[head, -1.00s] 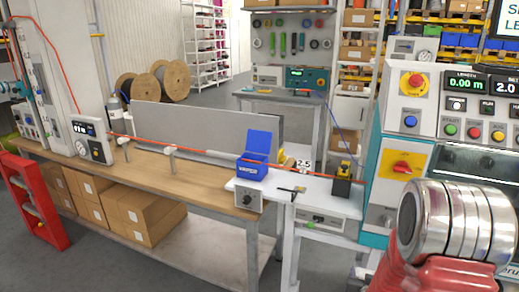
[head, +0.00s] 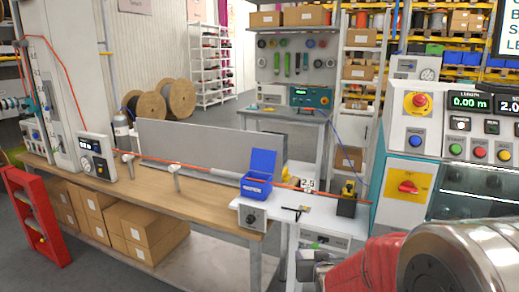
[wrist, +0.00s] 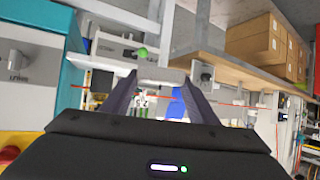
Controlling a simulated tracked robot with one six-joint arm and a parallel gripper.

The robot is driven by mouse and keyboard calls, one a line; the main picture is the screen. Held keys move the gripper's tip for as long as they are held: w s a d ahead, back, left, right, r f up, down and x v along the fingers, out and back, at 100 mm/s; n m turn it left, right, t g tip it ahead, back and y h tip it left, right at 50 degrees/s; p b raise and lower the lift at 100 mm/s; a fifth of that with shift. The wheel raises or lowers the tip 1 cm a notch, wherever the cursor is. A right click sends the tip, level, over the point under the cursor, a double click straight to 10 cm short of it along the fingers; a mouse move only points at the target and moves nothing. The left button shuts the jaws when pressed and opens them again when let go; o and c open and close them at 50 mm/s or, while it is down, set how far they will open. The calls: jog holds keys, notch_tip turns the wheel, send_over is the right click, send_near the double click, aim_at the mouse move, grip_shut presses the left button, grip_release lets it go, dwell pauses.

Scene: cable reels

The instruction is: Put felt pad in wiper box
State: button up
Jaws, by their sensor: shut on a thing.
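The wiper box (head: 256,187) is a blue bin with its lid standing open, at the left end of the white bench top in the head view. In the wrist view a blue patch (wrist: 177,108), probably this box, shows beyond the fingers. My gripper (wrist: 161,82) is shut on the felt pad (wrist: 161,75), a flat pale grey piece held across the fingertips. In the head view my arm comes in at the lower right, and its end is low in front of the white bench, short of the box. The pad is not clear there.
The white bench (head: 325,215) also bears a black-and-yellow device (head: 347,200) and small tools. An orange cable (head: 195,166) runs along the wooden bench (head: 140,180) and past the box. The control cabinet (head: 410,185) stands close on the right.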

jog(key=shift+s, duration=0.1)
jog(key=shift+s, duration=0.9)
jog(key=shift+s, duration=0.15)
